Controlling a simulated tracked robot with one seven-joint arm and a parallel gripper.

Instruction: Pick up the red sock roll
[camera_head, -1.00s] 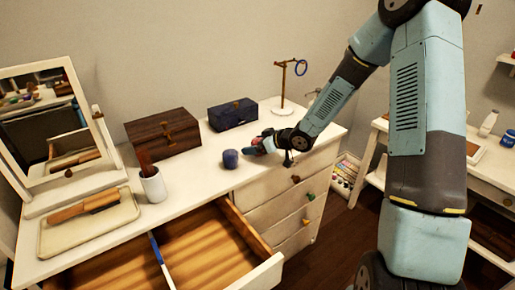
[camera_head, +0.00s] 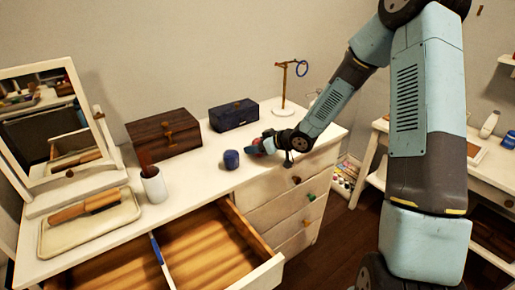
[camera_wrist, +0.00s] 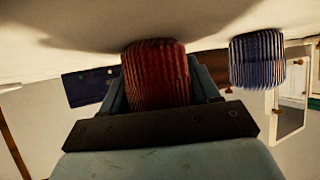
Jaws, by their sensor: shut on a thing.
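The red sock roll (camera_wrist: 156,76) is ribbed and sits between the two fingers of my gripper (camera_wrist: 160,88) in the wrist view. My gripper is shut on it, close to the white dresser top. In the head view my gripper (camera_head: 256,151) is at the dresser's right part, and only a bit of red (camera_head: 262,145) shows there. I cannot tell whether the roll touches the surface. A blue sock roll (camera_head: 231,159) stands apart to the left of my gripper; it also shows in the wrist view (camera_wrist: 257,60).
A dark blue box (camera_head: 233,114) and a wooden box (camera_head: 164,137) stand behind. A jewellery stand (camera_head: 284,96) is at the back right. A white cup (camera_head: 153,185), a tray (camera_head: 120,213) and a mirror (camera_head: 43,123) are left. An open divided drawer (camera_head: 251,238) juts out in front.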

